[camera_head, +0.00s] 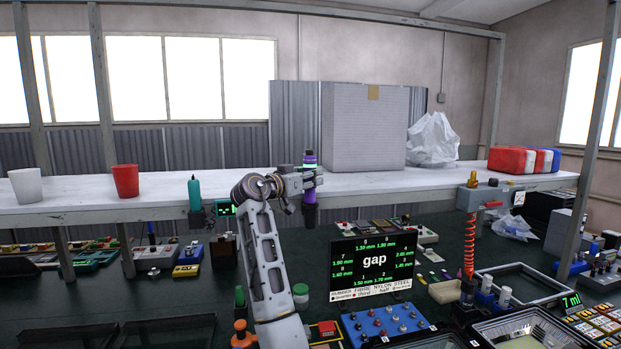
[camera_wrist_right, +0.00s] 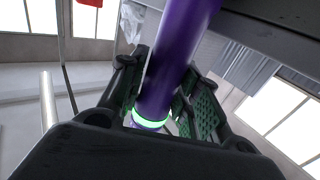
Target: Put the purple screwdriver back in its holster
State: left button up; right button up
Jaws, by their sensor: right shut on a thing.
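The purple screwdriver (camera_head: 310,195) is upright in front of the shelf edge in the head view, with a bright green ring near its top. My right gripper (camera_head: 309,179) is shut around it. In the right wrist view the purple handle (camera_wrist_right: 180,55) runs between the green-padded fingers of my right gripper (camera_wrist_right: 166,108). A teal-handled tool (camera_head: 195,192) stands in a dark holder at the shelf's front edge, left of my right arm. I cannot tell which holder is the purple screwdriver's holster. My left gripper is out of view.
The white shelf (camera_head: 75,200) crosses behind the gripper and carries a red cup (camera_head: 126,181), a white cup (camera_head: 26,186) and a large pale box (camera_head: 363,130). Below, a "gap" screen (camera_head: 374,263) and a blue knob panel (camera_head: 388,322) crowd the bench right of my arm.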

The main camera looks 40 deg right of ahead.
jog(key=shift+f, duration=0.1)
jog(key=o, duration=1.2)
jog(key=shift+s+a, duration=0.4)
jog(key=shift+a, duration=1.6)
jog(key=shift+s+a, duration=0.4)
jog(key=shift+a, duration=1.6)
jog(key=shift+s+a, duration=0.4)
jog(key=shift+a, duration=1.6)
